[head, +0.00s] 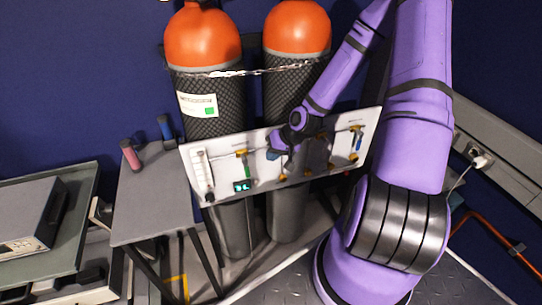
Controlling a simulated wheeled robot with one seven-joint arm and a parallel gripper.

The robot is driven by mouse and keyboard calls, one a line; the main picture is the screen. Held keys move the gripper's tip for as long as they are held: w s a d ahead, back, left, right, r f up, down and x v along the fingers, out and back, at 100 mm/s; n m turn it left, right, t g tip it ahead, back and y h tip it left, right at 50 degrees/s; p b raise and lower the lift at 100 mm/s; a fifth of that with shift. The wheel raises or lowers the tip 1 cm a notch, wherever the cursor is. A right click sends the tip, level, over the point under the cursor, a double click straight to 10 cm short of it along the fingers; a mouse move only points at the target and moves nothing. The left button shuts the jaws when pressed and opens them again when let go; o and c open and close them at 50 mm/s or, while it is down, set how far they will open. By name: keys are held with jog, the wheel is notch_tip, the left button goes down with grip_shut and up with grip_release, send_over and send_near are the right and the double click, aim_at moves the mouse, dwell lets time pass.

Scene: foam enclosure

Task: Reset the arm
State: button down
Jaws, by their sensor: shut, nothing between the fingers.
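My purple arm (417,140) rises at the right of the head view and bends back down to the left. My gripper (277,146) is in front of the upper middle of a white panel (226,168). It is shut, small in the view, and no object shows in it. Whether it touches the panel I cannot tell. The gripper and wrist hide part of the panel.
Two orange-topped cylinders (203,42) stand behind the panel, with a chain (245,72) across them. The panel carries valves and a small display (242,186). A grey table (152,205) with red and blue handles stands left. A railing (500,120) runs right.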

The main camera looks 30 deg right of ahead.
dwell(0.3)
jog(key=s+a+r+n+g+h, duration=0.1)
jog(key=s+r+n+h, duration=0.15)
jog(key=r, duration=0.95)
jog(key=s+a+r+n+g+h, duration=0.1)
jog(key=s+r+h, duration=0.3)
jog(key=r, duration=0.9)
jog(key=s+a+r+t+y, duration=0.1)
jog(key=s+a+r, duration=0.2)
jog(key=s+r, duration=0.4)
jog(key=s+a+r+t+y, duration=0.1)
jog(key=s+a+r, duration=0.2)
jog(key=s+r, duration=0.5)
jog(key=shift+s+a+r, duration=0.25)
jog(key=shift+s+a, duration=0.15)
jog(key=shift+s, duration=0.6)
jog(key=shift+w, duration=0.1)
